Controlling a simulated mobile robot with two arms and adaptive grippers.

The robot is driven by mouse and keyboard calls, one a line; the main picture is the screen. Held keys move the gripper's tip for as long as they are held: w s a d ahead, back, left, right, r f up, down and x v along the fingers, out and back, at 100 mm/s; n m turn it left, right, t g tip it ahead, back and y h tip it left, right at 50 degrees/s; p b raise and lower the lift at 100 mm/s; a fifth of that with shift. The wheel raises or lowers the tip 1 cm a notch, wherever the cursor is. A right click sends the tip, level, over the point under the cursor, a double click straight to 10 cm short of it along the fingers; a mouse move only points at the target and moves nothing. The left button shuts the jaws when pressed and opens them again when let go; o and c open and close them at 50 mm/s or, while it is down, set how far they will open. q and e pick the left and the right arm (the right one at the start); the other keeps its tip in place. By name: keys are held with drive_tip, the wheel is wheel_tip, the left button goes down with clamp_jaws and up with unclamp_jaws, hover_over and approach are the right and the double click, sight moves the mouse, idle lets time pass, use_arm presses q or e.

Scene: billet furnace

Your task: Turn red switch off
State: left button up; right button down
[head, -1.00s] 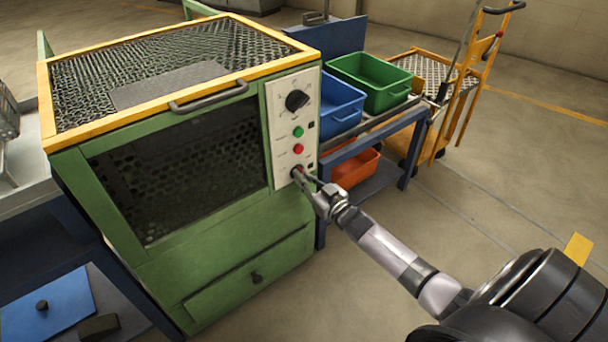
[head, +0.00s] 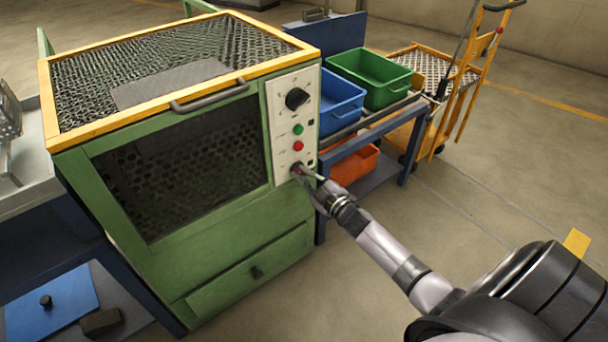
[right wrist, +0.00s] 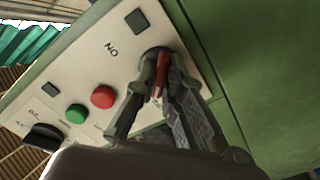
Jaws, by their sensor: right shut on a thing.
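The red switch (right wrist: 161,72) is at the lower end of the white control panel (head: 283,108) on the green furnace's front. In the right wrist view it is a red lever on a dark round base, below an "ON" label. My right gripper (head: 302,173) is at the switch, its fingers on either side of the red lever and shut on it; the gripper also shows in the right wrist view (right wrist: 158,92). The fingers hide part of the base in both views. My left gripper is not in view.
Above the switch, the panel carries a red button (head: 298,146), a green button (head: 298,129) and a black knob (head: 297,98). A blue bin (head: 341,103) and green bin (head: 370,80) stand right of the furnace (head: 230,250). Open floor lies to the right.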

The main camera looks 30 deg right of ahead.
drive_tip(key=shift+f+n, duration=0.1)
drive_tip(key=shift+n, duration=0.2)
drive_tip(key=c, duration=1.7)
unclamp_jaws()
drive_tip(key=s, duration=0.8)
drive_tip(key=s+d, duration=0.1)
drive_tip(key=s, duration=0.3)
drive_tip(key=shift+a, duration=0.1)
